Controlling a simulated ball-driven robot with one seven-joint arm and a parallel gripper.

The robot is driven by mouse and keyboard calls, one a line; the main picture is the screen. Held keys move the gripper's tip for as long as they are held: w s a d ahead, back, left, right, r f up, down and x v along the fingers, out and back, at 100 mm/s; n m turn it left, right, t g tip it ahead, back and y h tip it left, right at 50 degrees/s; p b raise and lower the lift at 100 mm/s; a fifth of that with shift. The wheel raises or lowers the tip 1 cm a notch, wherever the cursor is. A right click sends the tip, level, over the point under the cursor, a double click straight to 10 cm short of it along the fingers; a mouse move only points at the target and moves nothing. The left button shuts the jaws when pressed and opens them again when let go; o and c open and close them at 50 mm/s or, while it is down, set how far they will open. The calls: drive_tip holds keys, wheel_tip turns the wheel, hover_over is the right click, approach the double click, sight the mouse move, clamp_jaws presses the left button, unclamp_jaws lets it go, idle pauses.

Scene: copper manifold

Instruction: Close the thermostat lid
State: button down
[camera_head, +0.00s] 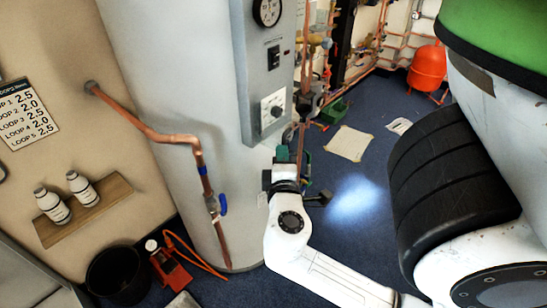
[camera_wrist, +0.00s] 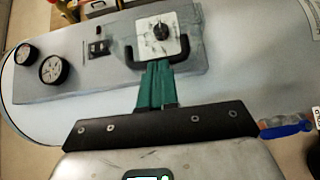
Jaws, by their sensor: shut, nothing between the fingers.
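The thermostat (camera_head: 272,108) is a white square plate with a dark dial, low on the grey panel of the tall tank. It also shows at top centre of the wrist view (camera_wrist: 157,36). A dark U-shaped bar (camera_wrist: 184,51) lies along its lower edge; I cannot tell whether it belongs to the lid. No separate lid panel can be made out. My gripper (camera_wrist: 158,66), with green fingers, is shut and empty. In the wrist view its tips overlap the bar; contact is unclear. In the head view my gripper (camera_head: 282,154) is below the thermostat.
Two round gauges (camera_wrist: 54,69) and a switch (camera_wrist: 98,48) share the panel (camera_wrist: 200,75). A copper pipe (camera_head: 150,132) with a blue-handled valve (camera_head: 222,204) is left on the tank (camera_head: 175,60). A shelf with bottles (camera_head: 85,210) is farther left.

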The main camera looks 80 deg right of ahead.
sight(297, 141)
drive_tip(key=s+d+n+t+y, duration=0.1)
drive_tip(key=s+d+n+t, duration=0.1)
drive_tip(key=t, duration=0.1)
drive_tip(key=s+d+n+t+y+b, duration=0.1)
drive_tip(key=s+n+t, duration=0.1)
drive_tip(key=t, duration=0.1)
drive_tip(key=shift+s+d+f, duration=0.1)
drive_tip(key=shift+s+d, duration=0.2)
drive_tip(key=shift+d, duration=0.1)
drive_tip(key=s+d+n+t+y+p, duration=0.1)
drive_tip(key=d+n+t+y, duration=0.4)
drive_tip(key=d, duration=1.2)
drive_tip(key=shift+s+t+p, duration=0.3)
drive_tip(key=shift+s+p, duration=0.05)
drive_tip(key=shift+s, duration=0.1)
drive_tip(key=b+v, duration=0.1)
drive_tip(key=v, duration=0.9)
drive_tip(key=shift+s+a, duration=0.15)
drive_tip(key=shift+s, duration=0.25)
